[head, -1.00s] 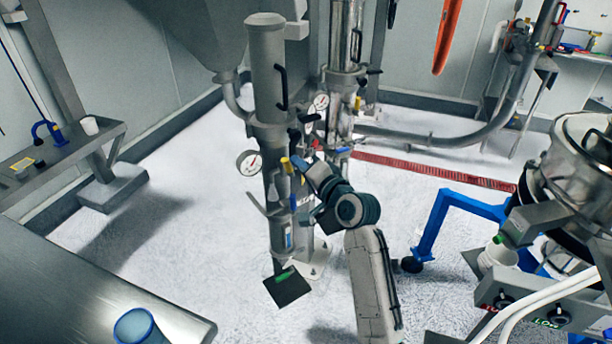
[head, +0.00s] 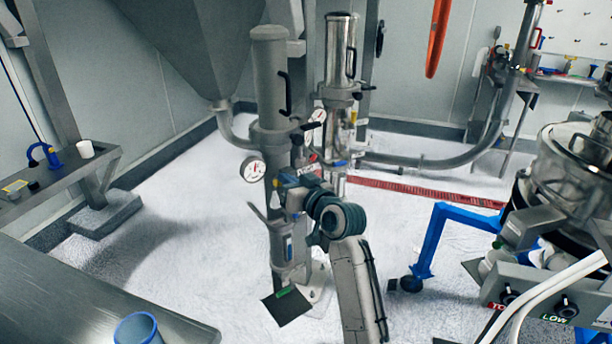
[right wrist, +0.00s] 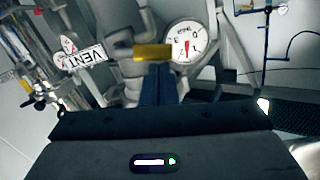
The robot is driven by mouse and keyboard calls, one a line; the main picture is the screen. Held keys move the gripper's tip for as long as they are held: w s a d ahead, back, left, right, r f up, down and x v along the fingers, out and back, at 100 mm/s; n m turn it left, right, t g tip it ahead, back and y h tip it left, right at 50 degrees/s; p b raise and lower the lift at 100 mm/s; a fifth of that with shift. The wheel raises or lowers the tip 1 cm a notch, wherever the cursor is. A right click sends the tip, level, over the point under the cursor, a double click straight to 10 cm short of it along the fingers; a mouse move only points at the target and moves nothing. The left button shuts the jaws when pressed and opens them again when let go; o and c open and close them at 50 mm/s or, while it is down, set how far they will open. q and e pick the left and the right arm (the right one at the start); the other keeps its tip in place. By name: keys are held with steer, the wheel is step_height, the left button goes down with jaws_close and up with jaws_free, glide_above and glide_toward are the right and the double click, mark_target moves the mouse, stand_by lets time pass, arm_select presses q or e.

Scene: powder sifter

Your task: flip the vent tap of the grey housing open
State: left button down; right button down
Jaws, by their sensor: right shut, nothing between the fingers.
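The grey housing (head: 269,85) is a tall upright cylinder with a dark side handle in the head view. A round white gauge (head: 253,169) sits on its left side and also shows in the right wrist view (right wrist: 186,43). My right gripper (right wrist: 157,68) is shut and empty. Its fingertips are close below a yellow tap handle (right wrist: 153,52), which lies crosswise in that view; I cannot tell whether they touch. A white VENT tag (right wrist: 85,58) is to its left. In the head view my gripper and wrist cover the tap. My left gripper is not in view.
A second, shinier cylinder (head: 339,60) stands just behind and right of the housing. A blue frame leg (head: 433,240) and a machine with a steel drum (head: 575,170) are at the right. A steel table (head: 70,300) with a blue cup (head: 138,329) is at the front left.

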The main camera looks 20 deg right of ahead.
steer(key=shift+s+a+f+n+b, duration=0.1)
steer(key=shift+a+f+n+b, duration=0.2)
steer(key=shift+f+n, duration=0.25)
stand_by(0.4)
